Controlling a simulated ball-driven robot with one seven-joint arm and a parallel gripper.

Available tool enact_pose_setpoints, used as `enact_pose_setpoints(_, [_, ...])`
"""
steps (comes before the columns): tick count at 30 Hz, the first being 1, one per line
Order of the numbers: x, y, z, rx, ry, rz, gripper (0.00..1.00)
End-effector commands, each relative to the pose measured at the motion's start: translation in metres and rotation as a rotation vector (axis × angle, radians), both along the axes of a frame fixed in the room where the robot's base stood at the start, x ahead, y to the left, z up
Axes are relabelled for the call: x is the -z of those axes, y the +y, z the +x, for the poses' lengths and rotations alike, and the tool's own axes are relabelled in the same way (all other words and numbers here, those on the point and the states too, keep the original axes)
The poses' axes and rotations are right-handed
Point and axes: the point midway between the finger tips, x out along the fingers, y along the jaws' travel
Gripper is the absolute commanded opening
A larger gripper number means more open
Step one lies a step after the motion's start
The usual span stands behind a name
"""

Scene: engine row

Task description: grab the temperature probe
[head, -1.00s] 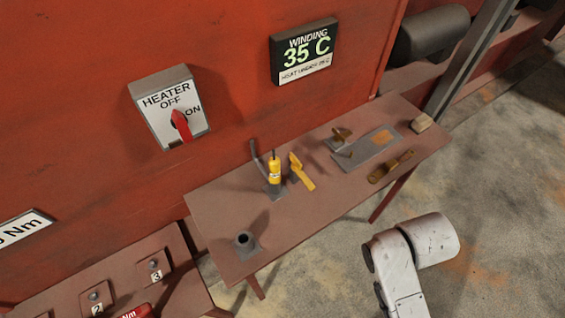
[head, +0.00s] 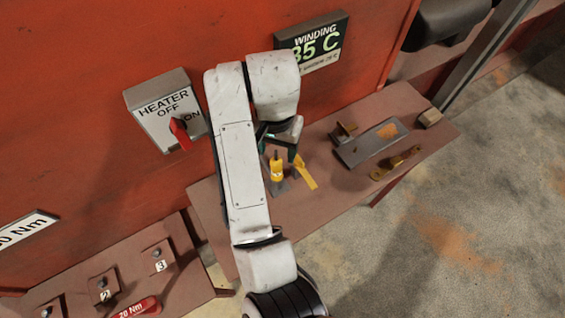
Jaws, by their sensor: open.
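A yellow upright piece with a dark top (head: 277,170) stands in a small grey holder on the brown bench (head: 330,205). It looks like the temperature probe, though I cannot read a label on it. A second yellow piece (head: 306,173), flat and tilted, is just to its right. My gripper (head: 278,148) is open, with dark green-edged fingers pointing down. It is over the upright yellow piece, and its fingers appear to be at either side of the dark top. I cannot tell the gap in height. Nothing shows in its grasp.
A grey tray (head: 358,152), a brass tool (head: 397,163) and a small block (head: 430,117) lie to the right on the bench. The heater switch box (head: 160,105) and winding display (head: 318,42) are on the red wall.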

Motion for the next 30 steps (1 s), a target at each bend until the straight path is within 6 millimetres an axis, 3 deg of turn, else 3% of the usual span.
enact_pose_setpoints(9, [0.043, 0.002, 0.0, -0.002, 0.002, -0.001, 0.62])
enact_pose_setpoints(18, [0.06, 0.002, 0.0, -0.002, 0.002, 0.0, 0.62])
enact_pose_setpoints(30, [0.104, 0.002, 0.001, -0.002, 0.003, 0.0, 0.62])
